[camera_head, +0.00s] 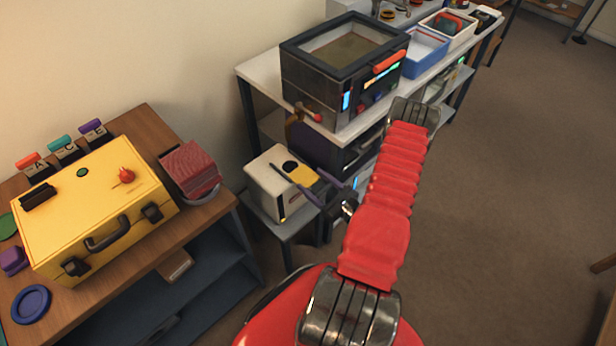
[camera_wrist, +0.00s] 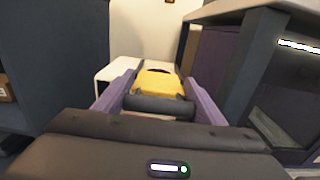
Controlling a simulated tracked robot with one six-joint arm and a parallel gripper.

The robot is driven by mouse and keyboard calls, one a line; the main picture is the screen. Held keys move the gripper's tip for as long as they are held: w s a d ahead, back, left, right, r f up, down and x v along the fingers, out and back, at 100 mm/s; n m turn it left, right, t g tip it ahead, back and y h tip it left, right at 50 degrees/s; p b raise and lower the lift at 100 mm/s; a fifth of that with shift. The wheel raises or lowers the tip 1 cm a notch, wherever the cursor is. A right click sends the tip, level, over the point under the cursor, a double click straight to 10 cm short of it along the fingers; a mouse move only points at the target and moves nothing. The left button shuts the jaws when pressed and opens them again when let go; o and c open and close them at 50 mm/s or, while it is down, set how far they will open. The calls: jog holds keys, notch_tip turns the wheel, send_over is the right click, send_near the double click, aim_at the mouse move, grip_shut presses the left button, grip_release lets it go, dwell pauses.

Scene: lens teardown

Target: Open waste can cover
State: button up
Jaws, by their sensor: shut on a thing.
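The waste can (camera_head: 266,190) is a white box on a small grey stand, with a dark round spot on its top. Its yellow cover piece (camera_head: 299,172) is at the top's right side; it also shows in the wrist view (camera_wrist: 158,84). My gripper (camera_head: 311,181) reaches in from the right. In the wrist view its two purple fingers (camera_wrist: 157,86) are on either side of the yellow piece and shut on it. The white can top shows behind and left of the fingers there. Whether the cover is lifted I cannot tell.
A wooden bench (camera_head: 214,201) with a yellow case (camera_head: 90,205) stands at left. A white-topped shelf table (camera_head: 262,75) carrying a dark framed machine (camera_head: 340,95) is close behind and right of the can. Open floor (camera_head: 510,200) lies at right.

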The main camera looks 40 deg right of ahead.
jog(key=shift+s, duration=0.3)
jog(key=o, duration=1.5)
jog(key=shift+c, duration=0.2)
jog(key=s, duration=1.3)
jog(key=shift+s+d, duration=0.2)
jog(key=shift+s, duration=0.2)
jog(key=shift+f, duration=0.1)
